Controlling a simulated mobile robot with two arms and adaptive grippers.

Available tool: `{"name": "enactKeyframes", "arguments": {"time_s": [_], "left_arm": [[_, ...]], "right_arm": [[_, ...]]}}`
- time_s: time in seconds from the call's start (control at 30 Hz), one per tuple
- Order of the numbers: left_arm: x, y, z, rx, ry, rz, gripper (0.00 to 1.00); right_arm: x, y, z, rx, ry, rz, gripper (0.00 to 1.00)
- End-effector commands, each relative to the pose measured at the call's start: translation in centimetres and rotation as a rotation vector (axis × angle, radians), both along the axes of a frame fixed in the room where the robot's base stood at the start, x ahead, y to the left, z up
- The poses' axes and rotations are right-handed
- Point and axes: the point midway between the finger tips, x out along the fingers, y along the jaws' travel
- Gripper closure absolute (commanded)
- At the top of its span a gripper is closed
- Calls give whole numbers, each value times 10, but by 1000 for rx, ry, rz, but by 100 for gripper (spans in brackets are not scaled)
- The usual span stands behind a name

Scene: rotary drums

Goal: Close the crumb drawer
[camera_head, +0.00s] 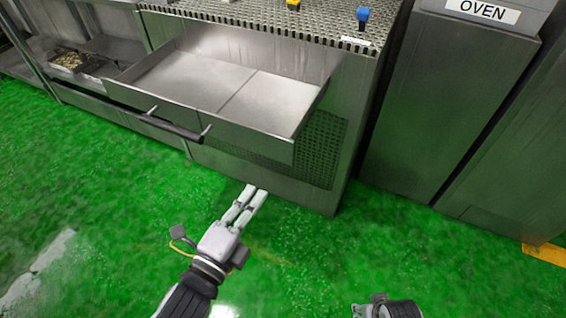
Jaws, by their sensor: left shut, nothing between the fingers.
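The crumb drawer (248,131) is a wide, shallow steel tray that stands pulled out of the front of a steel machine (340,110). It looks empty inside. Its dark bar handle (170,126) runs along the drawer's front face on two short posts. My left gripper (254,191) is shut and empty. In the picture it lies below and to the right of the handle, in front of the machine's lower panel, apart from the drawer. Of my right arm only a part shows at the bottom edge; its fingers are out of view.
A blue knob (363,15) and a yellow knob (293,4) sit on the perforated top. A cabinet labelled OVEN (440,110) stands to the right. A shelf tray with small pieces (68,61) is at the upper left. The green floor (100,200) in front is clear.

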Motion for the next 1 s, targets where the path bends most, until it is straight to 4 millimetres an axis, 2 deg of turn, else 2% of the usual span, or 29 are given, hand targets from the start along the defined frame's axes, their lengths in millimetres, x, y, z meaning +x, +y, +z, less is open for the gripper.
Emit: {"name": "enactKeyframes", "arguments": {"time_s": [0.3,0.5,0.7,1.0], "left_arm": [[63,-23,0,-4,-3,0,100],[93,-34,-1,-3,0,0,100],[107,-39,-1,-3,3,0,100],[109,-40,-1,-3,3,0,100]], "right_arm": [[1,0,7,0,-4,-1,59],[2,0,18,1,-11,-2,59],[2,0,26,1,-12,-3,59],[2,0,27,1,-12,-3,59]]}}
